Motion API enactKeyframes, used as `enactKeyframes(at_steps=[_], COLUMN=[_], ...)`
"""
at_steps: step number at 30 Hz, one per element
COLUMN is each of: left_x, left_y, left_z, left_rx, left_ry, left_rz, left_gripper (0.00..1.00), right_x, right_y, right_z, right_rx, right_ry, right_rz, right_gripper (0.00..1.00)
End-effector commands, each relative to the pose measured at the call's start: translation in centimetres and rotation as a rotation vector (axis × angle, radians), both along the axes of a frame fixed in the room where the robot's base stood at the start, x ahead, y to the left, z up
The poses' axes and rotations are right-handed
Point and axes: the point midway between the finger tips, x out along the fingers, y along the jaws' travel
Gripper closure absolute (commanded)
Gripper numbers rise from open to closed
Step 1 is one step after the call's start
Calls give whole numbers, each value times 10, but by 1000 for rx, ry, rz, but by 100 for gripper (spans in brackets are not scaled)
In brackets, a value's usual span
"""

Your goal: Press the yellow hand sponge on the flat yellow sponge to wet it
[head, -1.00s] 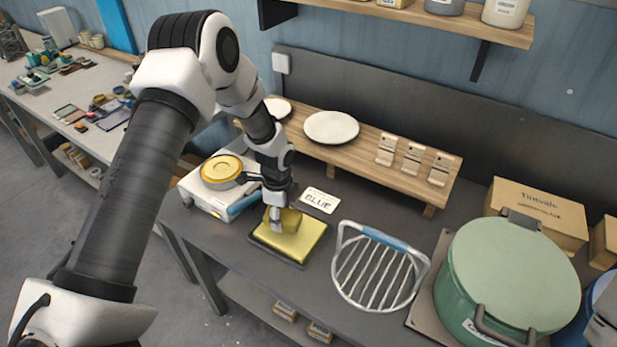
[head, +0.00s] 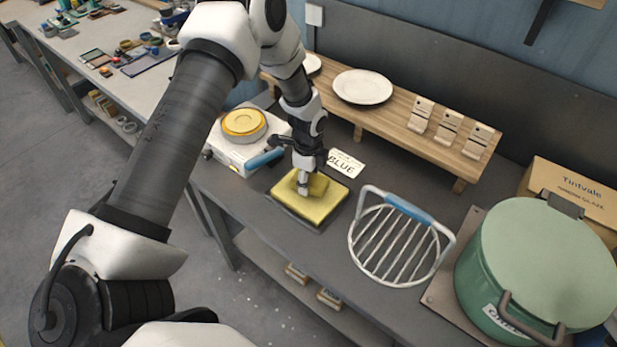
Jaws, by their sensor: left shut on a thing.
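The flat yellow sponge (head: 329,207) lies in a shallow dark tray (head: 297,219) on the grey workbench. My left gripper (head: 304,187) points down over it and is shut on the yellow hand sponge (head: 318,184). The hand sponge is low over the flat sponge and appears to touch its top; the fingers hide part of it, so I cannot tell how hard it presses. My right gripper is not in view.
A wire rack with a blue handle (head: 399,243) stands right of the tray, then a green lidded pot (head: 545,262). A white device with a yellow round top (head: 243,124) is behind left. A card reading BLUE (head: 345,164) and a wooden shelf with white plates (head: 362,87) are behind.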

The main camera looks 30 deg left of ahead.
Motion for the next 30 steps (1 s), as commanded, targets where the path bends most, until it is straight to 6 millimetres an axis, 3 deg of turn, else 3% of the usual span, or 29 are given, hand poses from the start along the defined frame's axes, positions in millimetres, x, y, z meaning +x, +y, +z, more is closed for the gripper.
enactKeyframes(at_steps=[30], left_x=[0], left_y=[0], left_z=[-5], left_rx=[0], left_ry=[0], left_rz=[0], left_gripper=[67], right_x=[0], right_y=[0], right_z=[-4], right_rx=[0], right_ry=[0], right_rz=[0], right_gripper=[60])
